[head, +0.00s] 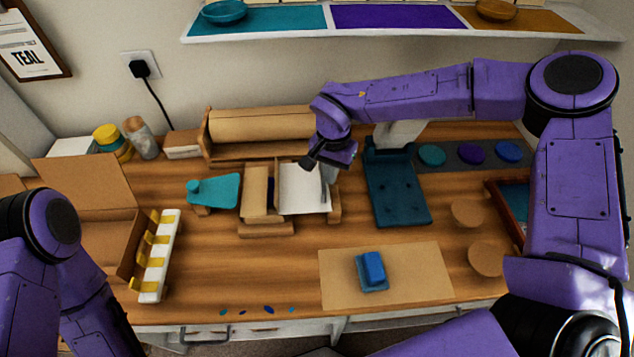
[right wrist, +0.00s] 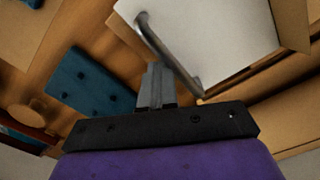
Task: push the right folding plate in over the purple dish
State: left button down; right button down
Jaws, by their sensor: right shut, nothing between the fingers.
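The right folding plate (head: 300,188) is a pale, nearly white panel on a wooden folding jig (head: 265,229). A grey bar handle (head: 323,188) runs along its right side. The left plate (head: 256,188) is tan wood. A thin dark purple strip of the dish (head: 271,191) shows between the plates; the rest is hidden. My right gripper (head: 329,174) is shut and empty at the plate's right edge. In the right wrist view its fingertips (right wrist: 156,72) are close beside the grey handle (right wrist: 166,50); contact cannot be told. My left gripper is out of view.
A teal dispenser (head: 214,190) stands left of the jig, and a dark teal stand (head: 398,195) to its right. A large wooden roll (head: 262,124) lies behind. A blue block (head: 372,268) sits on a tan mat (head: 425,270) in front. Bare tabletop lies before the jig.

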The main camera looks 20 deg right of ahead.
jog(key=shift+w+a, duration=0.25)
jog(key=shift+a, duration=0.75)
jog(key=shift+w+a, duration=0.25)
jog(key=shift+a, duration=0.75)
jog(key=shift+p, duration=0.3)
jog(key=shift+d+r+p, duration=0.1)
jog(key=shift+d+p, duration=0.2)
jog(key=shift+d, duration=0.05)
jog(key=s+d+p, duration=0.2)
jog(key=d+p, duration=0.3)
jog(key=d, duration=0.3)
notch_tip(320, 180, up, 10)
jog(key=p, duration=0.7)
jog(key=shift+p, duration=0.35)
